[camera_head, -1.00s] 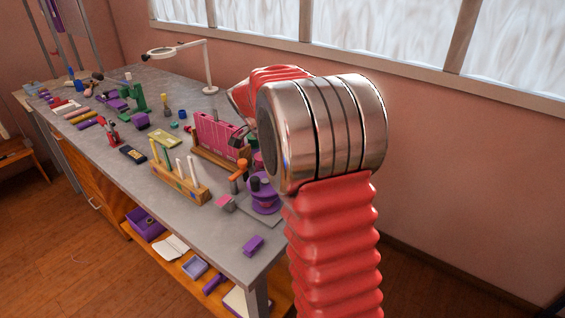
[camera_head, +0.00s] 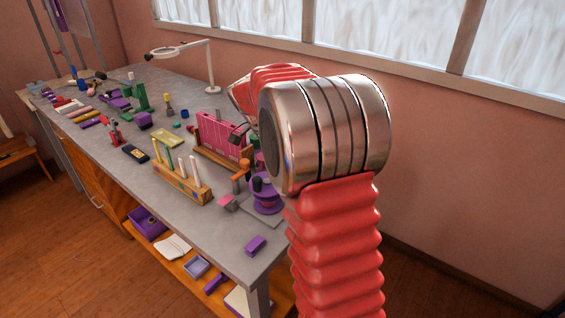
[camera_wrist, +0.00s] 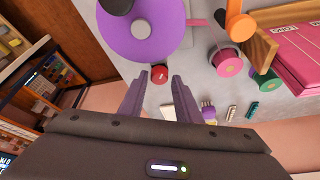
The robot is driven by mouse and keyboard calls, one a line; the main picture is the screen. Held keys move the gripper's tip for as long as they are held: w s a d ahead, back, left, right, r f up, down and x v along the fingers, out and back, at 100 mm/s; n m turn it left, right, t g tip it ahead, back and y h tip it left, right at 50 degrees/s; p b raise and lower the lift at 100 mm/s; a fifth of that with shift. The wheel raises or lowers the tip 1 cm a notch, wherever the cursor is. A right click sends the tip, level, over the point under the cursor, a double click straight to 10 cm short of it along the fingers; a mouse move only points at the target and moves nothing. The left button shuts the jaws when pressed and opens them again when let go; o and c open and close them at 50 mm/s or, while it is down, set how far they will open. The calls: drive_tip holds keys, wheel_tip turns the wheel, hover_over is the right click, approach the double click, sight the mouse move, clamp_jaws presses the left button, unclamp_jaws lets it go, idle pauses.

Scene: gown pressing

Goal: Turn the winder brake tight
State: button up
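The winder (camera_head: 267,202) is a purple spool-like device near the front right corner of the bench in the head view. In the wrist view its big purple disc (camera_wrist: 125,42) with a grey hub fills the top. A small red knob (camera_wrist: 159,74), seemingly the brake, sits just below the disc's rim. My gripper (camera_wrist: 160,76) is open, with its two purple-grey fingers apart and pointing at the red knob, which shows between the tips. I cannot tell whether the tips touch it. In the head view my arm hides most of the gripper.
An orange crank (camera_wrist: 238,27) and a pink-faced spool (camera_wrist: 228,63) stand right of the winder in the wrist view. A pink box (camera_head: 222,135) and a wooden rack (camera_head: 182,187) of upright sticks are close by. A purple block (camera_head: 255,245) lies near the bench's front corner.

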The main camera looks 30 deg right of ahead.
drive_tip(key=v, duration=1.3)
drive_tip(key=shift+w, duration=0.1)
idle(0.3)
drive_tip(key=s+a+f+n, duration=0.2)
drive_tip(key=n, duration=0.1)
drive_tip(key=s+a+f+n+y, duration=0.1)
drive_tip(key=a+f+n, duration=0.1)
drive_tip(key=n, duration=0.2)
drive_tip(key=s+a+f+n+t+y, duration=0.1)
drive_tip(key=s+a+f+n, duration=0.1)
drive_tip(key=n, duration=0.2)
drive_tip(key=shift+s+a, duration=0.35)
drive_tip(key=shift+a, duration=0.05)
drive_tip(key=s+a+n+t+y, duration=0.1)
drive_tip(key=s+a+n, duration=0.3)
drive_tip(key=s, duration=0.6)
drive_tip(key=s+a+n+t+y, duration=0.1)
drive_tip(key=s+a+n+t, duration=0.2)
drive_tip(key=s+a, duration=0.6)
drive_tip(key=shift+s+a+f+n+y, duration=0.2)
drive_tip(key=shift+s+f+n+y, duration=0.15)
drive_tip(key=shift+s, duration=0.5)
